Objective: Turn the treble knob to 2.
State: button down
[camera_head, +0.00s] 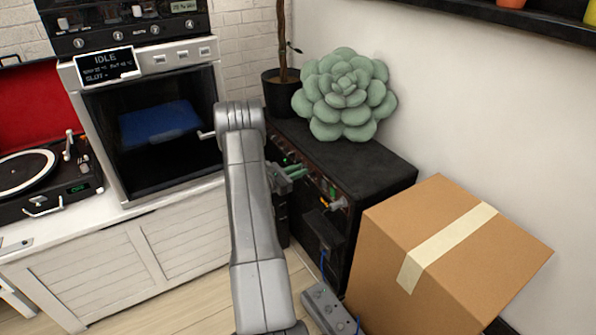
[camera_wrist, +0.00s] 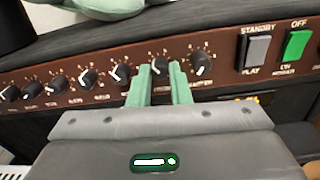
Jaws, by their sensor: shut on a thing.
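The black amplifier (camera_head: 385,175) stands against the wall, with a brown control panel (camera_wrist: 225,62) along its front. A row of black knobs with white pointer lines crosses the panel in the wrist view. The small lettering is too blurred for me to tell which knob is treble. My gripper (camera_wrist: 160,72), with green fingers, is shut on one knob (camera_wrist: 159,62), the second from the right end of the row. Its pointer and scale are partly hidden between the fingers. The rightmost knob (camera_wrist: 201,60) is free beside the right finger. In the head view my gripper (camera_head: 299,171) reaches the amplifier's front.
A standby switch (camera_wrist: 257,50) and a green power switch (camera_wrist: 296,46) sit right of the knobs. A cardboard box (camera_head: 400,240) stands close in front, at right.

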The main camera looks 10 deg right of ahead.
jog(key=n+p, duration=0.5)
jog(key=n, duration=0.6)
jog(key=shift+r+g, duration=0.1)
jog(key=shift+g, duration=0.2)
dwell(0.5)
jog(key=c, duration=1.3)
grip_release()
jog(key=shift+c, duration=0.2)
jog(key=p+v, duration=0.2)
jog(key=v, duration=1.1)
jog(key=shift+s+a, duration=0.25)
jog(key=shift+a, duration=0.1)
